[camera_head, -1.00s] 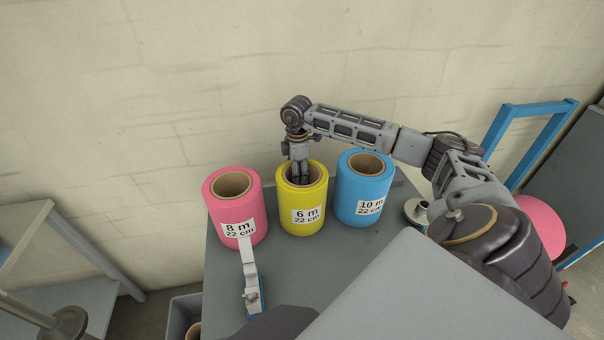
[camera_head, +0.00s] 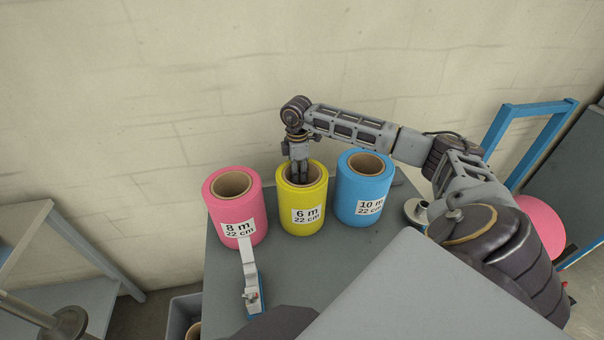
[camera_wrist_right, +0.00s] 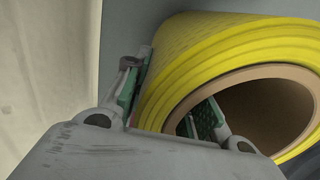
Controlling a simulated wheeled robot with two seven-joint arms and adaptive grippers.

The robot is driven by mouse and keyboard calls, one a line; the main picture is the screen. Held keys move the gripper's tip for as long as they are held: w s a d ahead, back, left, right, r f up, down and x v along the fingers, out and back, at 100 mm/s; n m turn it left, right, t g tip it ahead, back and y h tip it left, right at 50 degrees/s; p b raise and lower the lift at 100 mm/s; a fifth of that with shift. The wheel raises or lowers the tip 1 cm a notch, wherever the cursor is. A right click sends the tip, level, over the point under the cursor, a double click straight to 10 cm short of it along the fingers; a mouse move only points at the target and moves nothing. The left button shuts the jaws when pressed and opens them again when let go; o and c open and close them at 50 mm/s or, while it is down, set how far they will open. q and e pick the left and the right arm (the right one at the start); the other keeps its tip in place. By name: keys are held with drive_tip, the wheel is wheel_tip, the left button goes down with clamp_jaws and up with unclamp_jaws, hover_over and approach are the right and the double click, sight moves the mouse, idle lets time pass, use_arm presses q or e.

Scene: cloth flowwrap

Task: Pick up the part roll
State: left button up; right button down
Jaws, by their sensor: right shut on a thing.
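The yellow roll (camera_head: 303,213), labelled 6 m 22 cm, stands upright on the grey table between a pink roll (camera_head: 238,207) labelled 8 m 22 cm and a blue roll (camera_head: 364,187) labelled 10 m 22 cm. My right gripper (camera_head: 299,177) reaches down onto the yellow roll from above. In the right wrist view, one green-padded finger is outside the yellow roll (camera_wrist_right: 205,60) and the other is inside its brown core, so the gripper is shut on the roll's wall. The fingertips are partly hidden. My left gripper is not in view.
A blue and grey hand tool (camera_head: 252,283) lies on the grey table (camera_head: 300,262) in front of the pink roll. A small metal piece (camera_head: 417,212) is right of the blue roll. A grey bin (camera_head: 184,312) stands below the table's left edge. The wall is behind.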

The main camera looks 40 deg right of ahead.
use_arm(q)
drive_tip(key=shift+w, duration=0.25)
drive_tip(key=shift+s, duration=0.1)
use_arm(e)
drive_tip(key=shift+r, duration=0.1)
